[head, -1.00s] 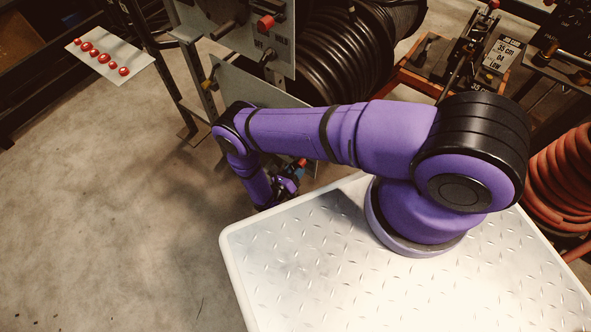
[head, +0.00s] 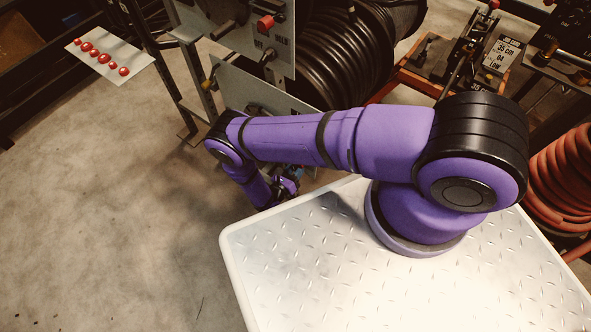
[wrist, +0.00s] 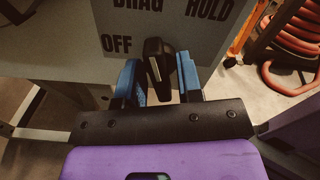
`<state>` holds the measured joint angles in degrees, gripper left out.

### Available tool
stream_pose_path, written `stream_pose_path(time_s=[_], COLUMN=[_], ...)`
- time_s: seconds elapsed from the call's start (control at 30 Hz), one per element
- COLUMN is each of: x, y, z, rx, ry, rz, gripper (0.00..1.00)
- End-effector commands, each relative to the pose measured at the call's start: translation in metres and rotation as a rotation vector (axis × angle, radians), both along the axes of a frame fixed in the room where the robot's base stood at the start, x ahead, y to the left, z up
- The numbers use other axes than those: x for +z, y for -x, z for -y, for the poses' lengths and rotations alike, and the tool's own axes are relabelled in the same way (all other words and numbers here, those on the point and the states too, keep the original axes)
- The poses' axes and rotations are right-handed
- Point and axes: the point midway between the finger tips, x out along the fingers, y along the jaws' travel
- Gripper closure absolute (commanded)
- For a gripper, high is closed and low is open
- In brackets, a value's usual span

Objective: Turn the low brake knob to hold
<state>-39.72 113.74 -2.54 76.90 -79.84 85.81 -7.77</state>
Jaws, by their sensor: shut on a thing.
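The low brake knob (wrist: 157,62) is a black lever-shaped knob with a pale line along it, in the wrist view. It stands in front of a grey plate (wrist: 181,35) lettered OFF at left, DRAG above and HOLD at upper right. The knob's upper end leans slightly left of straight up, nearest the DRAG side. My gripper (wrist: 160,88) has its two blue fingers on either side of the knob and is shut on it. In the head view my gripper (head: 288,187) shows small below the plate (head: 270,97), and the knob is hidden there.
A second plate with a red knob (head: 265,25) is above. A black hose reel (head: 345,50) stands behind, and a red hose coil (head: 562,175) is at right. A sheet with red buttons (head: 108,60) is at upper left. Open floor lies to the left.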

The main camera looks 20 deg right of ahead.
Motion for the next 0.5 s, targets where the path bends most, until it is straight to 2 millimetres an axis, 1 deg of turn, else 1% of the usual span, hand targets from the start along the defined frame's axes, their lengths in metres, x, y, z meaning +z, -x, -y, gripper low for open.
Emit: stream_pose_path(time_s=[0.5], x=[-0.0005], y=[-0.0001], z=[-0.0014], rx=[0.004], ry=[-0.243], rz=[0.416], gripper=[0.9])
